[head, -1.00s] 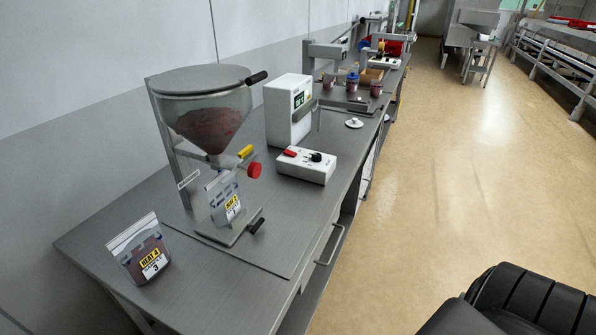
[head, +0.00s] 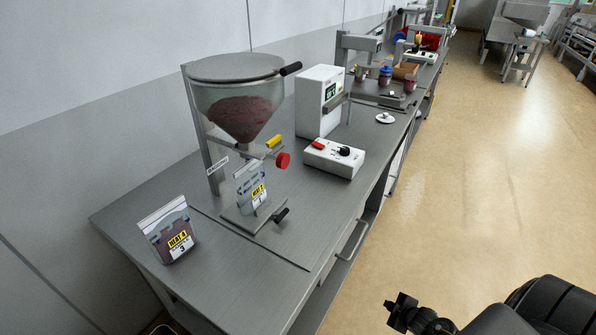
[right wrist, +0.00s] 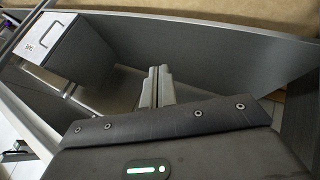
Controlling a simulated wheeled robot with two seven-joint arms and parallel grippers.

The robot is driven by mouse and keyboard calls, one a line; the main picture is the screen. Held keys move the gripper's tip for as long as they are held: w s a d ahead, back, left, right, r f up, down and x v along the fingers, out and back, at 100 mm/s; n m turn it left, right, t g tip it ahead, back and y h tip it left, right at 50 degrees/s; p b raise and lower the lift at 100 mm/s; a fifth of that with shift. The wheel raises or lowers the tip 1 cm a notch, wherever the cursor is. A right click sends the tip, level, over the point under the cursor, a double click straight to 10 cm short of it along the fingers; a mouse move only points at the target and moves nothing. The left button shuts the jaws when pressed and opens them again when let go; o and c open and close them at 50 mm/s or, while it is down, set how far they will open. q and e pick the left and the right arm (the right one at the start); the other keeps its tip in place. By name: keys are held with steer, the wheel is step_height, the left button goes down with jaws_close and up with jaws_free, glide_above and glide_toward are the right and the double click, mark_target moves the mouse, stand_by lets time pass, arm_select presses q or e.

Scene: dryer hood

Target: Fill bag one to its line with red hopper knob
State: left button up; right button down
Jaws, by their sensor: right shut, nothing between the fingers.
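The hopper (head: 225,70) stands on the bench with dark red material in its clear cone. Its red knob (head: 283,160) sticks out at the right below the cone. A clear bag with a yellow label (head: 251,190) stands upright under the spout; its fill level is too small to tell. A second bag (head: 168,232), with dark red contents and a label reading 3, stands at the bench's left end. My right gripper (head: 392,303) is over the floor, well apart from the hopper and bags. Its fingers are shut and empty in the right wrist view (right wrist: 156,86). My left gripper is out of view.
A white box with a display (head: 320,100) and a white control box with a red switch (head: 334,158) stand right of the hopper. Several cups stand farther back. The floor (head: 470,200) right of the bench (head: 225,275) is clear.

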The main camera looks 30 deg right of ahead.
steer(key=w+d+r+n+t+y, duration=0.1)
steer(key=w+r+n+t, duration=0.15)
steer(key=w+r, duration=0.45)
steer(key=w+d+r+n+t, duration=0.15)
steer(key=w+r+n, duration=0.25)
steer(key=r, duration=0.7)
steer(key=w+a+r+n+t+y, duration=0.2)
steer(key=a+r+n, duration=0.15)
steer(key=r, duration=0.55)
steer(key=w+a+r+n+t+y, duration=0.1)
steer(key=w+a+r+n, duration=0.15)
steer(key=r+n, duration=0.45)
steer(key=s+a+r+n+y, duration=0.3)
steer(key=a+r+n, duration=0.3)
steer(key=r+n, duration=0.3)
steer(key=s+a+r+n+y, duration=0.2)
steer(key=a+r+n+y, duration=0.2)
steer(key=a+r+n, duration=0.3)
steer(key=shift+s+a+r+n, duration=0.3)
steer(key=shift+s+r+n, duration=0.1)
steer(key=shift+r+n, duration=0.5)
